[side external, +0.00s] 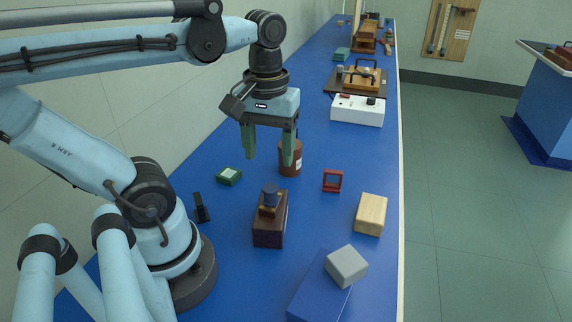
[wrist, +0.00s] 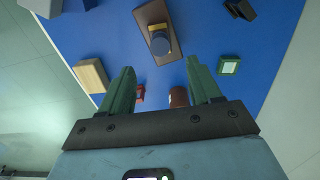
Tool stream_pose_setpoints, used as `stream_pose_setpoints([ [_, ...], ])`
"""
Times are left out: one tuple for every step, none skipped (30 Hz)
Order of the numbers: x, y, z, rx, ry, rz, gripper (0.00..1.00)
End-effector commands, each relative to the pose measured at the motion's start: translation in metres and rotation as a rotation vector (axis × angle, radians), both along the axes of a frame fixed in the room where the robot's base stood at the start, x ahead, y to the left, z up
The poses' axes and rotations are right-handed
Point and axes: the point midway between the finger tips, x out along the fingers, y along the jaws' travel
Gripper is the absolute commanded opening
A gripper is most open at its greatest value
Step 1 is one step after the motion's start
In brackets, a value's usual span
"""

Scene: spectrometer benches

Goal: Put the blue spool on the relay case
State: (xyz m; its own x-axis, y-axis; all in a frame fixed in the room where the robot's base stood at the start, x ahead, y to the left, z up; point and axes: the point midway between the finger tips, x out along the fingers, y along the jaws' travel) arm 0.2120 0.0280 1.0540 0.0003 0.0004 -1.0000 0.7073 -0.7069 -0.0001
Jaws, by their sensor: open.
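A small blue cylinder, which looks like the blue spool (side external: 270,195), stands upright on a dark brown case (side external: 270,230), which seems to be the relay case. A yellowish part shows at the spool's foot. In the wrist view the spool (wrist: 161,44) sits on the brown case (wrist: 152,14), ahead of the fingertips. My gripper (side external: 270,158) is open and empty. Its green fingers point down, above the bench and higher than the spool, apart from it. In the wrist view both fingers of my gripper (wrist: 160,68) stand wide apart.
Around the case are a brown jar (side external: 290,160), a green block (side external: 229,176), a red frame (side external: 333,181), a wooden block (side external: 370,214) and a grey block (side external: 346,266) on a blue box (side external: 318,292). A white box (side external: 357,111) stands farther back. Blue bench between them is clear.

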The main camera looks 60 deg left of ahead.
Motion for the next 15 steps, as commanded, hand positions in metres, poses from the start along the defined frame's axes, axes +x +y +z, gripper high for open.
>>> stream_pose_setpoints([
  [0.000, 0.000, 0.005, 0.000, 0.000, 0.000, 0.63],
  [0.000, 0.000, 0.008, 0.000, 0.000, 0.000, 0.63],
  [0.000, 0.000, 0.011, 0.000, 0.000, 0.000, 0.63],
  [0.000, 0.000, 0.012, 0.000, 0.000, 0.000, 0.63],
  [0.000, 0.000, 0.014, 0.000, 0.000, 0.000, 0.63],
  [0.000, 0.000, 0.015, 0.001, -0.002, -0.003, 0.63],
  [0.001, 0.000, 0.015, 0.001, -0.010, -0.012, 0.63],
  [0.003, -0.001, 0.013, 0.004, -0.022, -0.028, 0.63],
  [0.007, -0.002, 0.009, 0.008, -0.052, -0.067, 0.63],
  [0.012, -0.003, 0.005, 0.013, -0.083, -0.107, 0.63],
  [0.017, -0.004, 0.000, 0.022, -0.121, -0.155, 0.63],
  [0.025, -0.007, -0.007, 0.037, -0.179, -0.232, 0.63],
  [0.032, -0.009, -0.012, 0.052, -0.227, -0.294, 0.63],
  [0.039, -0.011, -0.017, 0.069, -0.276, -0.355, 0.63],
  [0.047, -0.014, -0.022, 0.094, -0.337, -0.434, 0.63],
])
